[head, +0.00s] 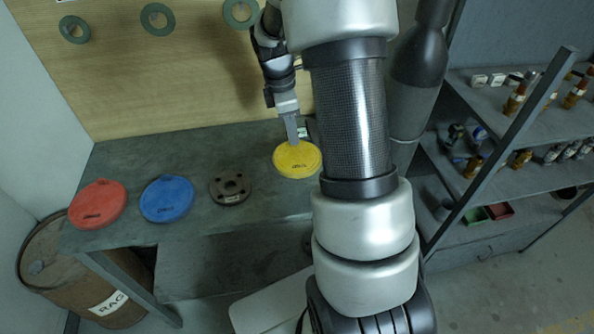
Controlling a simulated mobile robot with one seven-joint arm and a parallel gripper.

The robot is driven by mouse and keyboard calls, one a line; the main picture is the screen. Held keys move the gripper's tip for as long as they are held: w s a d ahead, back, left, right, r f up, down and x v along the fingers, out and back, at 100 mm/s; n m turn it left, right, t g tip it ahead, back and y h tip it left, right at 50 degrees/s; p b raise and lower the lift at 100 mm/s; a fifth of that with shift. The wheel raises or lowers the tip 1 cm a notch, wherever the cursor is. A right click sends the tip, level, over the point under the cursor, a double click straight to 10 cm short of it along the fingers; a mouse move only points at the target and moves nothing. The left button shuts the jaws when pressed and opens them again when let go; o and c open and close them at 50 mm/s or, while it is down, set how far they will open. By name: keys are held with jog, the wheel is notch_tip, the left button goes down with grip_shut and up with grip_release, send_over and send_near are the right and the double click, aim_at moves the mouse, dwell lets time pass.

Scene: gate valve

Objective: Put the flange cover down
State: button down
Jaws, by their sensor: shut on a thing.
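The yellow flange cover (299,163) is a round disc at the right part of the grey workbench (130,160), with dark lettering on its face. My gripper (294,143) reaches down from above and is shut on the cover at its far side. I cannot tell whether the cover touches the bench or hangs just above it. My arm hides the bench just right of the cover.
A dark metal flange (230,190), a blue cover (167,199) and a red cover (97,204) lie left on the bench. Green ring gaskets (157,19) hang on the back board. A rusty drum (60,265) stands at left, shelving (530,140) at right. The bench's rear left is bare.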

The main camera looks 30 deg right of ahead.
aim_at(293, 156)
notch_tip(293, 156, down, 8)
jog(key=shift+f, duration=0.25)
jog(key=shift+f, duration=0.1)
jog(key=shift+f, duration=0.15)
jog(key=c, duration=1.9)
grip_release()
jog(key=shift+c, duration=0.2)
